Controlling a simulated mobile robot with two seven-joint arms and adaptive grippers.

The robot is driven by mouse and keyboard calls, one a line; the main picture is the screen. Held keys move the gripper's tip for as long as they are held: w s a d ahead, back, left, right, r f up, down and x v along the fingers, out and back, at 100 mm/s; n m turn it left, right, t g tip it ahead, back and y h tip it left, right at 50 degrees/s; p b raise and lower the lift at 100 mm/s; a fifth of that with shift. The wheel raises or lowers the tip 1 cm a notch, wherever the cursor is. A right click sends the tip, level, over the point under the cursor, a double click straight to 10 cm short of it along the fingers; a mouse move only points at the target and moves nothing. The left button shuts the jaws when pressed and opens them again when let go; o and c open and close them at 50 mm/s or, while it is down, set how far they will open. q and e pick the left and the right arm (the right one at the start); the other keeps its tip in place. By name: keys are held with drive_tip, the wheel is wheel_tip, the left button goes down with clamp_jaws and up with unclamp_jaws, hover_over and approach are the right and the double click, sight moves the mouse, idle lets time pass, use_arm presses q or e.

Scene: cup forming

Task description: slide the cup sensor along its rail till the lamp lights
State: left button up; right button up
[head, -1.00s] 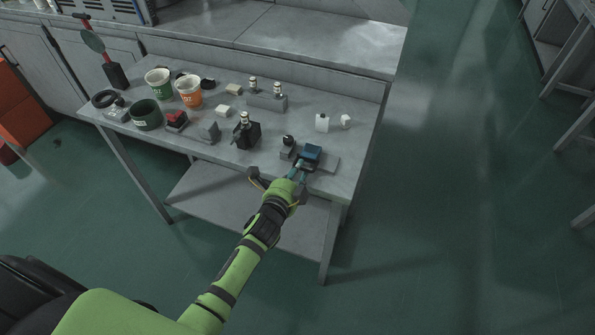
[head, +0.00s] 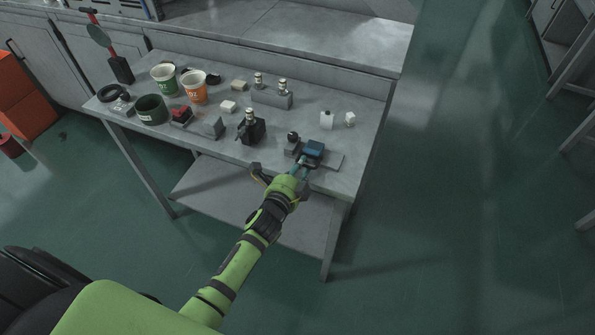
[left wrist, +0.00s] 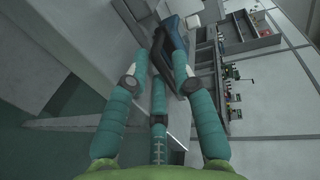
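The blue cup sensor (head: 313,149) sits on a flat grey plate, probably its rail (head: 332,160), near the table's front right. It also shows in the left wrist view (left wrist: 172,38) at the fingertips. My left gripper (head: 301,163) reaches it from the front, its teal fingers at the sensor's near side. In the wrist view the fingertips stand apart, close to the sensor; whether they clamp it is unclear. A dark dome (head: 292,136) on a grey block stands just left of the sensor; it may be the lamp and shows no light. My right gripper is not in view.
Left of the sensor, a black fixture (head: 251,129) stands on the grey table (head: 225,150). Two small white pieces (head: 327,119) lie behind.

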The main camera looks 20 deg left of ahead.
use_arm(q)
drive_tip(key=v, duration=1.2)
drive_tip(key=s+f+n+g, duration=0.2)
drive_tip(key=s+f+n, duration=0.15)
drive_tip(key=f, duration=0.55)
drive_tip(key=s+f+n+g, duration=0.25)
drive_tip(key=s+f, duration=0.25)
drive_tip(key=f, duration=0.4)
drive_tip(key=s+f+n+g, duration=0.25)
drive_tip(key=s+f, duration=0.25)
drive_tip(key=f, duration=0.5)
drive_tip(key=s+a+f+n+g, duration=0.1)
drive_tip(key=s+f+n+g, duration=0.2)
drive_tip(key=s+f, duration=0.3)
drive_tip(key=s+a+f+n+g, duration=0.2)
drive_tip(key=s+f+n+g, duration=0.2)
drive_tip(key=s, duration=1.3)
wheel_tip(320, 180, down, 2)
drive_tip(key=shift+a+f+y, duration=0.2)
drive_tip(key=shift+y, duration=0.1)
drive_tip(key=shift+n, duration=0.25)
